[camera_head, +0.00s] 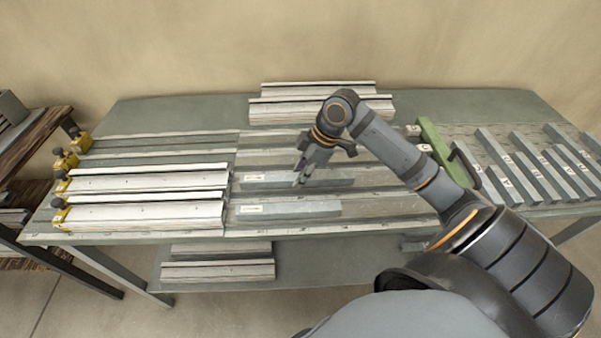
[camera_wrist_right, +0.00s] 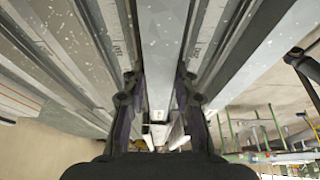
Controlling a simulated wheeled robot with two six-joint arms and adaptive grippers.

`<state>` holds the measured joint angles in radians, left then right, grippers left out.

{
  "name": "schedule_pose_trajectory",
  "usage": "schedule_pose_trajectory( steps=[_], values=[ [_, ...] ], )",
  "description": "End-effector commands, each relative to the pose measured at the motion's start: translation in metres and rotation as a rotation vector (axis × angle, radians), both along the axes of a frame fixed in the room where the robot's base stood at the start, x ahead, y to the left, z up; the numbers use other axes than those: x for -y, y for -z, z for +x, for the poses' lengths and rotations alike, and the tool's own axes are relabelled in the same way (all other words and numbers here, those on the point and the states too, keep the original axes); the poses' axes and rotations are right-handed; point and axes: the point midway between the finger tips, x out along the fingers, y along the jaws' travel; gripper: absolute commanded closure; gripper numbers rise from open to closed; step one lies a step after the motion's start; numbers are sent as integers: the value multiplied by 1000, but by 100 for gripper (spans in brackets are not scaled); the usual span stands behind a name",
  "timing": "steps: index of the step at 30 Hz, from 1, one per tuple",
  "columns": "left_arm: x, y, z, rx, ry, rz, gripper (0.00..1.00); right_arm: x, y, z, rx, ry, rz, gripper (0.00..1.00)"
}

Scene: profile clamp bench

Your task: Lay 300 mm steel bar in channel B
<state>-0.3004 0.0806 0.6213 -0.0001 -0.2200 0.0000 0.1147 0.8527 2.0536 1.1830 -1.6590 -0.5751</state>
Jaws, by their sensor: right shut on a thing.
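My right gripper (camera_head: 301,178) reaches down over the middle of the bench, its fingers shut on a grey steel bar (camera_head: 335,183). The bar lies lengthwise along the bench's channel rows, low over or in one of them; I cannot tell whether it touches the bottom. In the right wrist view the bar (camera_wrist_right: 165,45) runs straight between the two fingers (camera_wrist_right: 160,95). Another grey bar (camera_head: 305,209) lies in the row nearer the front edge. Small labels mark the rows but are too small to read, so I cannot tell which is channel B. My left gripper is not in view.
White profiles (camera_head: 145,215) lie at the left, against yellow clamps (camera_head: 60,214). More white profiles (camera_head: 315,110) are at the back. A wooden shelf (camera_head: 35,150) stands left.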

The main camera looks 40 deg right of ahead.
Motion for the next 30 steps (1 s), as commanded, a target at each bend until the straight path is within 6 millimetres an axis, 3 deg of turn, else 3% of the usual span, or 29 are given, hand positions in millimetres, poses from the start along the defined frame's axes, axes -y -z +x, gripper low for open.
schedule_pose_trajectory(
  steps=[7,8,13,30],
  values=[
    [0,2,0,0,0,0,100,1,11,-3,-16,2,0,100],
    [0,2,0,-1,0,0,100,1,12,-3,-18,2,0,71],
    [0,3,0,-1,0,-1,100,1,13,-4,-21,4,0,50],
    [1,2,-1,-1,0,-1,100,3,11,-3,-17,5,-6,50]
  ],
)
